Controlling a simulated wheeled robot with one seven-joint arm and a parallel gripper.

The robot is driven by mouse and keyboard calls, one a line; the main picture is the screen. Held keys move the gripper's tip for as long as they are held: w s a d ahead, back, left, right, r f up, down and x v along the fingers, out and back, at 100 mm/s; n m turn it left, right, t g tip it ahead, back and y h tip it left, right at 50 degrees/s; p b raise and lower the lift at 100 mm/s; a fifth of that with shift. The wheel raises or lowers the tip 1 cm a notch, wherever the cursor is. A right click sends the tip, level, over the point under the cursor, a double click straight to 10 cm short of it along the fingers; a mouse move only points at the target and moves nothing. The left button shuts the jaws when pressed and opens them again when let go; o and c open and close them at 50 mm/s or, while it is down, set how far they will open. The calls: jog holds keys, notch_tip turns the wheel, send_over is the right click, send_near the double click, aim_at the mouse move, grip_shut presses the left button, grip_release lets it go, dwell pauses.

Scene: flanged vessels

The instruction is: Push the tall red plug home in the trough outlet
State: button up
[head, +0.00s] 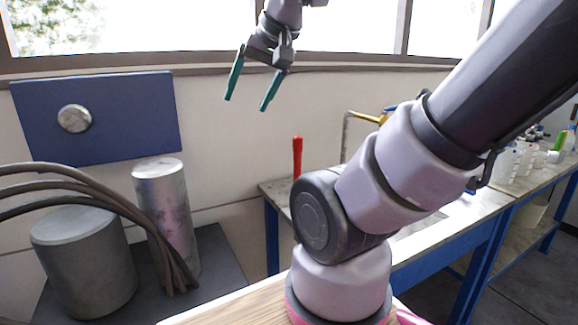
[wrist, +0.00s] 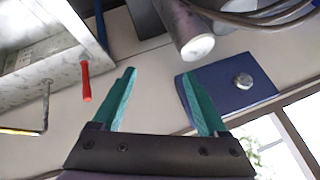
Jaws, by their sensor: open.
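The tall red plug (head: 297,157) stands upright at the far left end of the bench in the head view, its lower part hidden behind my arm. It also shows in the wrist view (wrist: 86,82), left of my fingers, beside a grey metal surface, likely the trough (wrist: 35,62). The outlet itself is not visible, so how deep the plug sits cannot be told. My gripper (head: 246,104) is open and empty, its green fingers pointing down, above and left of the plug in the head view. In the wrist view my gripper (wrist: 158,73) has nothing between its fingers.
A tall metal cylinder (head: 166,215), a wider drum (head: 84,262) and thick dark cables (head: 95,178) stand at left. A blue wall panel (head: 130,115) hangs behind them. Bottles (head: 515,160) stand at far right.

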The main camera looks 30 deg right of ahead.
jog(key=m+g, duration=0.6)
jog(key=m, duration=1.7)
send_over(296, 151)
jog(key=d, duration=0.2)
jog(key=shift+h, duration=0.4)
jog(key=f, duration=1.6)
jog(key=shift+w+a, duration=0.2)
jog(key=shift+w, duration=0.1)
jog(key=f, duration=0.5)
jog(key=shift+w+d+f, duration=0.1)
jog(key=shift+w+f, duration=0.15)
jog(key=shift+w+a+f, duration=0.1)
jog(key=shift+a+f, duration=0.1)
jog(key=shift+f, duration=1.35)
jog(key=shift+w+a+f, duration=0.1)
jog(key=shift+a+f, duration=0.1)
jog(key=shift+f, duration=1.3)
grip_shut()
